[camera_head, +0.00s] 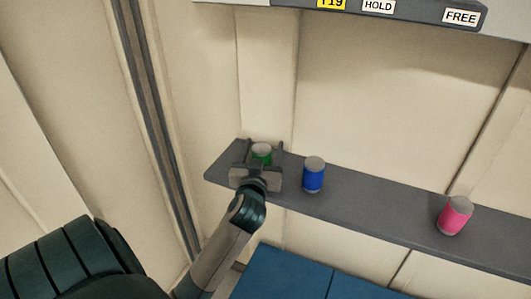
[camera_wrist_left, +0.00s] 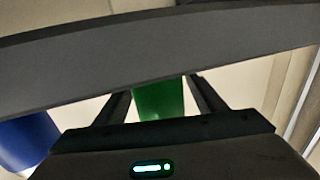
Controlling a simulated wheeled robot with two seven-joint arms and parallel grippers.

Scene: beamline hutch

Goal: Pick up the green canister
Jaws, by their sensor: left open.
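The green canister (camera_head: 262,150) has a grey top and is at the left end of the grey wall shelf (camera_head: 370,224). My left gripper (camera_head: 265,147) is open, with one finger on either side of the canister; its palm hides the canister's lower part in the head view. In the left wrist view the green canister (camera_wrist_left: 158,100) shows between the two fingers, with a visible gap at each side. My right gripper is not in view.
A blue canister (camera_head: 314,175) stands close to the right of my left gripper on the shelf. A pink canister (camera_head: 455,215) stands farther right. A panel (camera_head: 410,12) with labels, including HOLD and FREE, is above. A blue surface (camera_head: 285,278) lies below the shelf.

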